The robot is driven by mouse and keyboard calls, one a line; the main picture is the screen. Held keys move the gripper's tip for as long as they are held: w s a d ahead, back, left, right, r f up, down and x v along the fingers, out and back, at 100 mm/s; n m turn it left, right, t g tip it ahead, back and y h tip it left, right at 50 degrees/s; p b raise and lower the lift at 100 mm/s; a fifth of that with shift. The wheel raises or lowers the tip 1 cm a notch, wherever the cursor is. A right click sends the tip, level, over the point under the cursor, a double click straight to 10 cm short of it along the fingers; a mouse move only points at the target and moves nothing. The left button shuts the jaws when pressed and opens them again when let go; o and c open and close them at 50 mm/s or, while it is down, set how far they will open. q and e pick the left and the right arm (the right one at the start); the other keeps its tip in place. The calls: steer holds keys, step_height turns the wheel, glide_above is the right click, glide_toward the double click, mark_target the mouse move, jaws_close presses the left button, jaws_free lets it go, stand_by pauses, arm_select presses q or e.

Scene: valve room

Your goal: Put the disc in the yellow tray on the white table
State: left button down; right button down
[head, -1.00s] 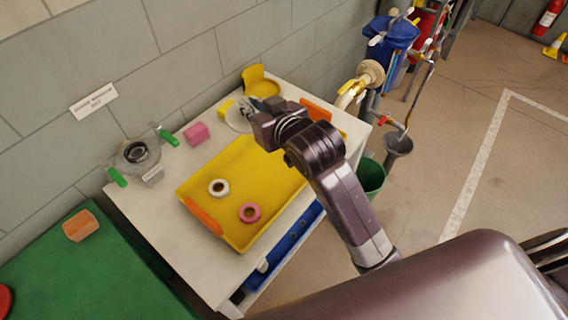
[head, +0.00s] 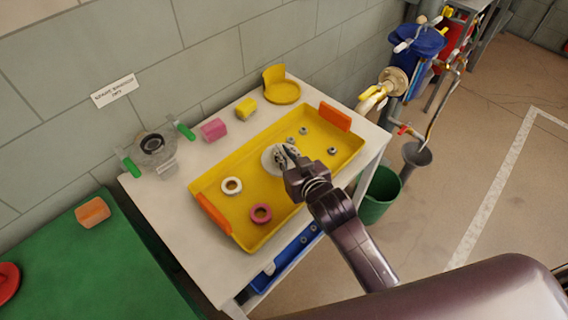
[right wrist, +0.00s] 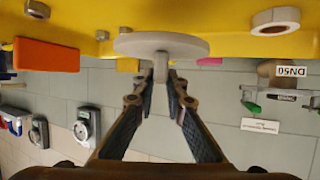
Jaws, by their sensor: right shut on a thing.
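The pale grey disc (head: 268,157) has a short stem, which my right gripper (head: 285,156) grips. The right wrist view shows the disc (right wrist: 185,45) flat side towards the tray, with the fingertips (right wrist: 161,76) closed on its stem. In the head view the disc lies over the middle of the yellow tray (head: 262,188), between its orange ends. Whether it touches the tray floor I cannot tell. The tray sits on the white table (head: 178,220). My left gripper is not in view.
The tray holds a white ring (head: 231,194), a pink ring (head: 261,221) and several small nuts. Behind it on the table are a pink block (head: 214,130), a yellow block (head: 246,108) and a yellow holder (head: 284,96). A green bucket (head: 378,205) stands right of the table.

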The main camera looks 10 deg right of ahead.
steer(key=shift+f, duration=2.15)
steer(key=shift+f, duration=0.15)
steer(key=c, duration=2)
jaws_free()
steer(key=shift+o, duration=0.2)
steer(key=v, duration=1.2)
steer(key=shift+b, duration=0.3)
